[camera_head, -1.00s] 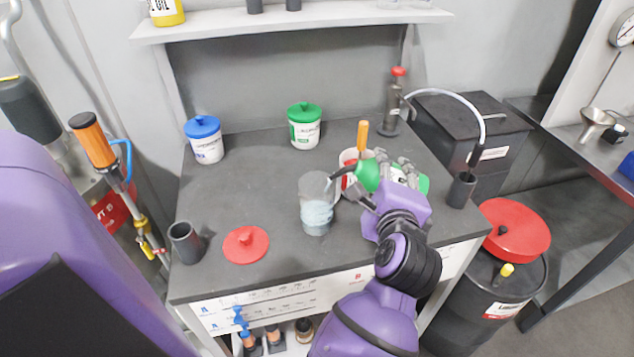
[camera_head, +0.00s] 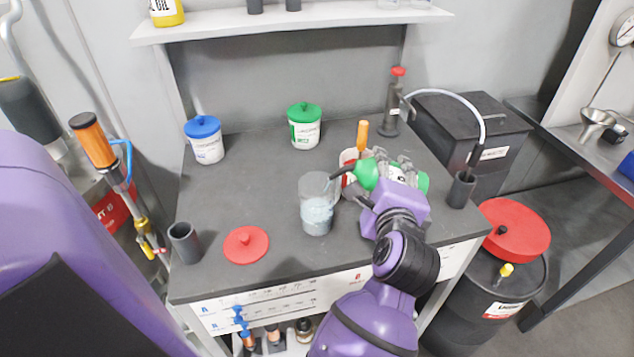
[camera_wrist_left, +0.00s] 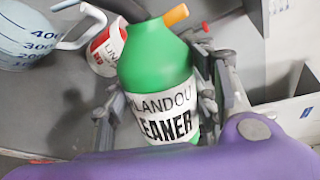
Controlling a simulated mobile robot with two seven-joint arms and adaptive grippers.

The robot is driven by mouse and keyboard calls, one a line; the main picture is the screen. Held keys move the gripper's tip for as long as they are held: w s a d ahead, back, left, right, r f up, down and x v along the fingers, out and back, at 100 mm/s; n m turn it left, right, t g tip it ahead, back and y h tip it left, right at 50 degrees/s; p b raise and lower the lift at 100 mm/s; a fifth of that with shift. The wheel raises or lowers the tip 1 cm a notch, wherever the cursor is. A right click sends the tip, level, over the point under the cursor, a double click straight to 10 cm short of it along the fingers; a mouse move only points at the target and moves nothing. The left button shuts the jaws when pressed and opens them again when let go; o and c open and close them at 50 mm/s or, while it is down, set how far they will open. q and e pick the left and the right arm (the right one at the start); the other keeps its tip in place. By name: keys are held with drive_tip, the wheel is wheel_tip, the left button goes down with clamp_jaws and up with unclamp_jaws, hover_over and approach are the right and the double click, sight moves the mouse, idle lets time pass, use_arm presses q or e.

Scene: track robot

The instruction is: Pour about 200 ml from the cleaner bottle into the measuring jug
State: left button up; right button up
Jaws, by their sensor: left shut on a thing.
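The cleaner bottle (camera_head: 368,174) is green with a white label and a dark spout. It lies tilted over, its spout pointing left near the rim of the measuring jug (camera_head: 316,190). My left gripper (camera_head: 394,176) is shut around the bottle; the left wrist view shows the fingers on both sides of the bottle (camera_wrist_left: 155,62). The clear jug stands upright on the bench and holds pale blue liquid in its lower part. In the left wrist view the jug (camera_wrist_left: 28,42) shows scale marks, but I cannot read the level exactly. No clear stream shows. My right gripper is out of view.
A red-and-white can (camera_head: 347,158) with an orange-handled tool stands behind the bottle. A red lid (camera_head: 246,244) and a dark cup (camera_head: 184,242) are at the front left. Blue-lidded (camera_head: 206,144) and green-lidded (camera_head: 304,130) tubs stand behind.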

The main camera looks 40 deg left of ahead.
use_arm(q)
drive_tip(key=shift+f, duration=0.1)
wheel_tip(320, 180, down, 4)
drive_tip(key=m+y+b, duration=0.1)
drive_tip(key=m, duration=0.2)
drive_tip(key=shift+f+m+y+b, duration=0.1)
drive_tip(key=shift+m+y+b, duration=0.2)
drive_tip(key=shift+y+b, duration=0.1)
drive_tip(key=shift+f+m+y, duration=0.15)
drive_tip(key=shift+m+y, duration=0.15)
drive_tip(key=shift+m, duration=0.6)
drive_tip(key=f+m+b, duration=0.1)
drive_tip(key=f+b, duration=0.1)
drive_tip(key=f, duration=0.1)
drive_tip(key=shift+w+d+m, duration=0.2)
drive_tip(key=shift+d+m, duration=0.15)
drive_tip(key=shift+m, duration=0.05)
drive_tip(key=m, duration=0.1)
drive_tip(key=m+y, duration=0.1)
drive_tip(key=m, duration=0.1)
drive_tip(key=d+m, duration=0.1)
drive_tip(key=m, duration=0.1)
drive_tip(key=shift+w+r+y, duration=0.1)
drive_tip(key=shift+w+y, duration=0.2)
drive_tip(key=shift+y, duration=0.1)
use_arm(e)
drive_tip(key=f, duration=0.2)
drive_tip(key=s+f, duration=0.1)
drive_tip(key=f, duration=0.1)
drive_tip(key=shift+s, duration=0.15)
